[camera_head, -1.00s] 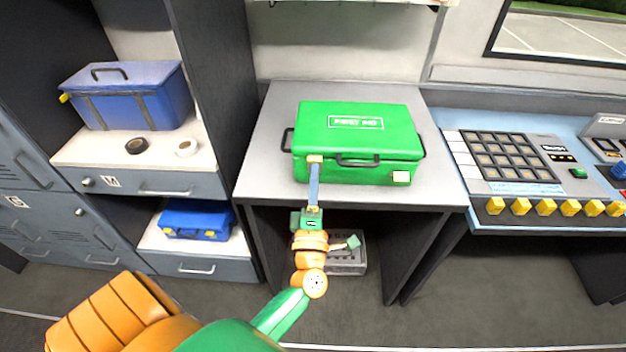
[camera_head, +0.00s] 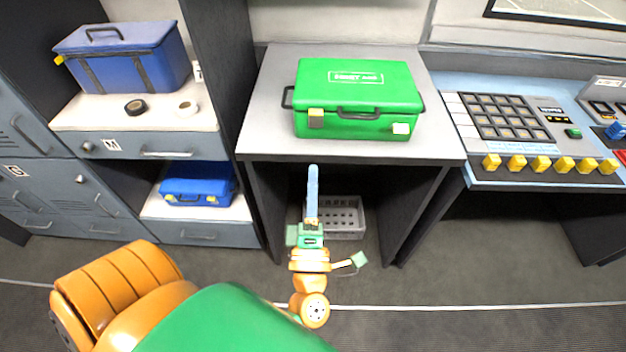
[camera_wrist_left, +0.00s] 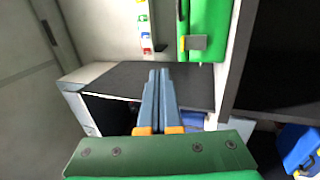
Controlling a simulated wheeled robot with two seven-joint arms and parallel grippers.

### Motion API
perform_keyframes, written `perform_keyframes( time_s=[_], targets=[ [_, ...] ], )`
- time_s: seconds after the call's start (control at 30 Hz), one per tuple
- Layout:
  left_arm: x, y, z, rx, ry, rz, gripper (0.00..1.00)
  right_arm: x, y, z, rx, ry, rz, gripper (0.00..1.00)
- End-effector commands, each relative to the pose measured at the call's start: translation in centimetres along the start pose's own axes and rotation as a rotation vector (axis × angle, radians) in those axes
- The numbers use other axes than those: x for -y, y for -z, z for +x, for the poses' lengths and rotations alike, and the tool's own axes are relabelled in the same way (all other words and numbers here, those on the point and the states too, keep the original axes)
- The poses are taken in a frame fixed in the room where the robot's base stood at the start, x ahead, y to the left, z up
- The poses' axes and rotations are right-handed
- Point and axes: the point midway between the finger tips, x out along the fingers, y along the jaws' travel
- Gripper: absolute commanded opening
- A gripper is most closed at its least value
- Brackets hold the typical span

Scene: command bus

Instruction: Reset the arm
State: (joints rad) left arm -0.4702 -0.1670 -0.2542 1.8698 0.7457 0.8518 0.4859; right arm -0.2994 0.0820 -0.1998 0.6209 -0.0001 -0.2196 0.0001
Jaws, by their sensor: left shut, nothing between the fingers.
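My left arm comes in from the lower left in the head view. Its gripper (camera_head: 313,172) points away from me, just below the front edge of the desk, apart from the green first aid case. In the left wrist view the two blue-grey fingers (camera_wrist_left: 157,75) lie together with nothing between them. The green first aid case (camera_head: 355,92) stands closed on the desk, its yellow latch on the left and a pale latch on the right of its front. Part of the case also shows at the top of the wrist view (camera_wrist_left: 207,28). My right gripper is in no view.
The grey desk (camera_head: 262,110) has an open space beneath it with a grey crate (camera_head: 350,217). A shelf on the left holds a blue box (camera_head: 130,65) and two tape rolls. A smaller blue case (camera_head: 198,184) sits lower. A control console (camera_head: 510,130) stands right.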

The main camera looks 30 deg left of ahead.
Motion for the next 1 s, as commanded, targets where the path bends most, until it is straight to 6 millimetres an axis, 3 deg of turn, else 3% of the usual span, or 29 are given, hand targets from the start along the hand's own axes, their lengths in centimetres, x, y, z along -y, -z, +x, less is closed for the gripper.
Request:
perform_keyframes(
  time_s=[0.37, 0.43, 0.5, 0.57, 0.63, 0.73, 0.8, 0.9, 1.0],
  targets=[
    [0.1, -0.1, 0.0, 0.006, 0.002, 0.005, 0.00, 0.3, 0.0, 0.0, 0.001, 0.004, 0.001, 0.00],
    [1.3, -1.3, -0.4, 0.066, 0.023, 0.061, 0.00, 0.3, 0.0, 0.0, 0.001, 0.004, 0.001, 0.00],
    [4.7, -3.9, -1.8, 0.218, 0.080, 0.199, 0.00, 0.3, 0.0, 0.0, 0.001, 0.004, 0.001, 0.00],
    [9.2, -6.4, -4.3, 0.409, 0.150, 0.374, 0.00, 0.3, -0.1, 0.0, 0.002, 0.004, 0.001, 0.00],
    [15.3, -8.1, -8.6, 0.654, 0.241, 0.593, 0.00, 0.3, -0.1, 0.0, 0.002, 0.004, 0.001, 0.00],
    [23.2, -7.1, -15.8, 0.989, 0.370, 0.879, 0.00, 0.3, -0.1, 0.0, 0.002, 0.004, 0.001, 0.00],
    [27.8, -4.4, -21.0, 1.218, 0.464, 1.058, 0.00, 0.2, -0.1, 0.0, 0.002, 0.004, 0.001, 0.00],
    [32.2, 1.5, -27.8, 1.521, 0.594, 1.268, 0.00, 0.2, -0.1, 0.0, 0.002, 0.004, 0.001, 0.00],
    [34.0, 7.3, -32.6, 1.761, 0.702, 1.408, 0.00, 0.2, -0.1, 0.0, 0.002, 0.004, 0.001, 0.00]
  ],
)
